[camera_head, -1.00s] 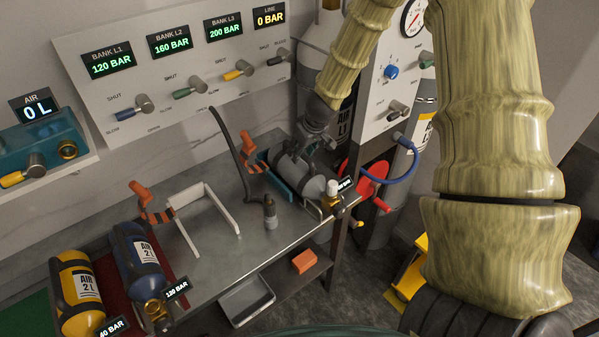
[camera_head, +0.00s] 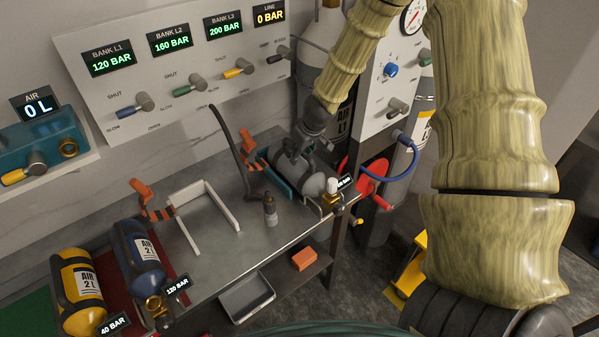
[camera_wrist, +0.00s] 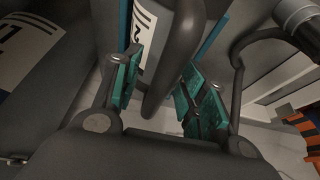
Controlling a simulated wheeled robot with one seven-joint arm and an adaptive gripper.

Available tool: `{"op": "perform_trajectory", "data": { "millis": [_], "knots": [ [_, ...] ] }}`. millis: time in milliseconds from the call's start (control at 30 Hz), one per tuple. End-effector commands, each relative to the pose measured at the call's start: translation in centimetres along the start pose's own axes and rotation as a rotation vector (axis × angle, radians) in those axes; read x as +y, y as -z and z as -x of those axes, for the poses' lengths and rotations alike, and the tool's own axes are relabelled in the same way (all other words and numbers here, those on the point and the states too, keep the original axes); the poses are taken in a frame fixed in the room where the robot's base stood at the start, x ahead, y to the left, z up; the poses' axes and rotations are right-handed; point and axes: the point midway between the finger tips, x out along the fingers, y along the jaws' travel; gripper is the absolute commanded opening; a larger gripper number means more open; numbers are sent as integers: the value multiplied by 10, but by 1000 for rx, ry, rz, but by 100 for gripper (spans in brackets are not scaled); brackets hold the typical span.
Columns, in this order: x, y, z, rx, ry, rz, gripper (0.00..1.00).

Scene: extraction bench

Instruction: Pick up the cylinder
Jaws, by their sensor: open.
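A grey cylinder (camera_head: 313,184) lies in a cradle at the right end of the steel bench, with a brass and white valve (camera_head: 332,192) at its near end. My gripper (camera_head: 298,153) is low over its rear part and hides some of it. In the wrist view, my gripper (camera_wrist: 163,92) is open, with teal pads on either side of a dark grey bar (camera_wrist: 178,55). A white label (camera_wrist: 152,38) shows behind the bar. I cannot tell whether the pads touch the bar. A blue cylinder (camera_head: 138,250) and a yellow cylinder (camera_head: 75,285) lie at the bench's left end.
An orange-handled clamp (camera_head: 252,150) and black hose (camera_head: 228,150) are left of my gripper. A valve panel (camera_head: 175,75) backs the bench. A red disc (camera_head: 372,180) stands right.

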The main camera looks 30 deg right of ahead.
Motion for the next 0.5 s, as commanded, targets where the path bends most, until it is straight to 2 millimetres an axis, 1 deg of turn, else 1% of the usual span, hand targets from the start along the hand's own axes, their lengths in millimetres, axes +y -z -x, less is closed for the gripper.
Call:
{"op": "perform_trajectory", "data": {
  "millis": [400, 433, 500],
  "knots": [
    [0, -1, -2, 0, 0, 1, 43],
    [0, -1, -2, 0, 0, 1, 41],
    [0, -1, -2, 0, 0, 1, 28]
  ]
}}
